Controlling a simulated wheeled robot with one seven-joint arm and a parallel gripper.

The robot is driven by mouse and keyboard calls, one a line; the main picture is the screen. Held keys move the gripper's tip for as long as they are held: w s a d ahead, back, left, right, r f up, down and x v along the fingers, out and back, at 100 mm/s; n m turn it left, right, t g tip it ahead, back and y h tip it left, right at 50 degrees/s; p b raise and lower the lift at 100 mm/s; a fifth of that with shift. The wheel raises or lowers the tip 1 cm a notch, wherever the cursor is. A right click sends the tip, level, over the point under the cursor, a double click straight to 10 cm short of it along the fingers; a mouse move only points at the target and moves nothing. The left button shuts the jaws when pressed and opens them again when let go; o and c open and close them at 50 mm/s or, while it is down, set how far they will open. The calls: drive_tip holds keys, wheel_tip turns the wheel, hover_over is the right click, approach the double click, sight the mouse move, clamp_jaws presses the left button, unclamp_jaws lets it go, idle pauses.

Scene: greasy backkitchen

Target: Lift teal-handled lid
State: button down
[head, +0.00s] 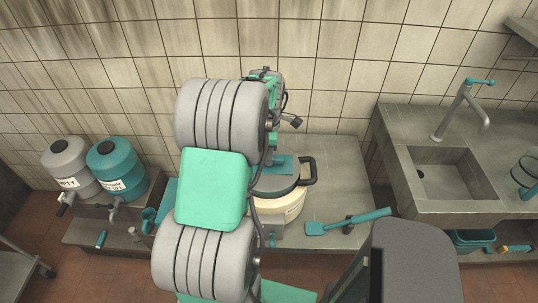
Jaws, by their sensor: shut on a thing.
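The grey lid (290,182) with its teal handle (281,163) is at the cream pot (291,208) on the grey counter, partly hidden behind my arm. I cannot tell whether there is a gap between the lid and the pot's rim. A dark loop handle (309,172) sticks out at the pot's right. My gripper (273,154) is at the teal handle and shut on it. Its fingers are mostly hidden behind my arm's large grey and green links.
A teal scraper (347,222) lies on the counter right of the pot. A sink (455,173) with a tap (462,108) is at the right. Grey (70,165) and teal (117,165) drums stand at the left. The tiled wall is close behind.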

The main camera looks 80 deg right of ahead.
drive_tip(key=shift+r, duration=0.1)
idle(0.5)
drive_tip(key=shift+r+p, duration=1.65)
drive_tip(key=shift+r, duration=0.8)
